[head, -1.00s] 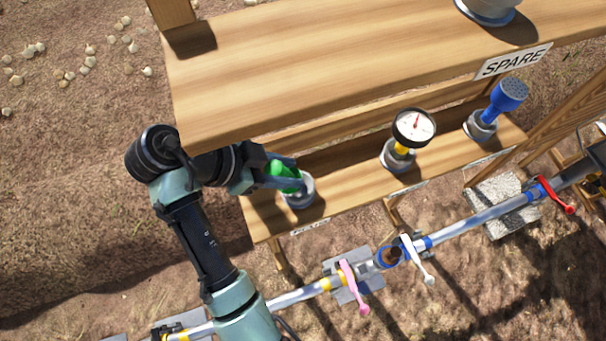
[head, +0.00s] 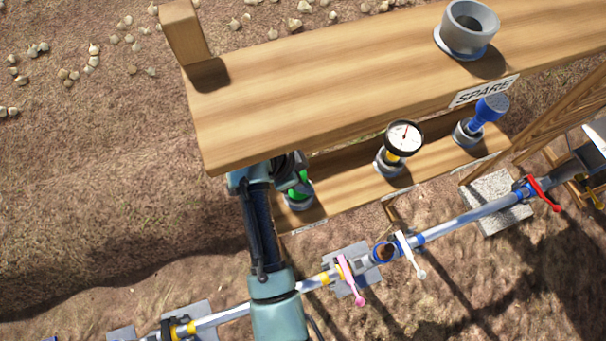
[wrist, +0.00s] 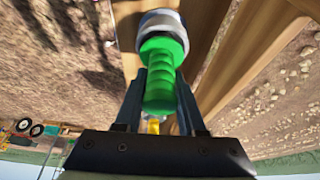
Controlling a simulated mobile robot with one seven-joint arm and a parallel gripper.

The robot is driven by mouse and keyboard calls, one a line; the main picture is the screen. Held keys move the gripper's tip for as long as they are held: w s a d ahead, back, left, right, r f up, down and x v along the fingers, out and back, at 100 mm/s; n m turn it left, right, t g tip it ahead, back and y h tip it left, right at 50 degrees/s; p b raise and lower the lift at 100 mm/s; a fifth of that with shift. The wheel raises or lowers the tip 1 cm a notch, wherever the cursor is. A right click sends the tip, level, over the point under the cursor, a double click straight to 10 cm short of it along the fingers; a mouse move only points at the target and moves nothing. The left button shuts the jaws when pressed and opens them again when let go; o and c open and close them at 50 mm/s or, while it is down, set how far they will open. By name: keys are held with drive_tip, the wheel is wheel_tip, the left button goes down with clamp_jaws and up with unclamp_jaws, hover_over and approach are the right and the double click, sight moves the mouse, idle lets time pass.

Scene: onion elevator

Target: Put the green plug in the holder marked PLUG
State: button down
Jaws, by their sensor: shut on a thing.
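The green plug (wrist: 160,75) is between the two fingers of my gripper (wrist: 162,100) in the wrist view. Its far end meets a grey round holder (wrist: 158,22); I cannot tell how deep it sits. In the head view the green plug (head: 301,187) shows partly behind my gripper (head: 290,172), just above the leftmost grey holder (head: 299,201) on the lower shelf. The label (head: 310,227) below that holder is too small to read.
A gauge (head: 403,137) and a blue shower-like head (head: 490,108) stand in other holders on the lower shelf. The upper shelf (head: 320,85) overhangs my arm and bears an empty grey holder (head: 468,28) by the SPARE label (head: 484,91). Pipes with handles run in front.

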drive_tip(key=shift+f, duration=0.25)
drive_tip(key=c, duration=0.5)
unclamp_jaws()
drive_tip(key=shift+r, duration=0.45)
drive_tip(key=shift+b+v, duration=1.2)
drive_tip(key=shift+v, duration=0.05)
drive_tip(key=s+a+p, duration=0.1)
drive_tip(key=s+a, duration=0.2)
drive_tip(key=a, duration=0.8)
drive_tip(key=shift+s+a+p, duration=0.3)
drive_tip(key=shift+s+p, duration=0.05)
drive_tip(key=shift+p, duration=0.05)
drive_tip(key=shift+r, duration=0.1)
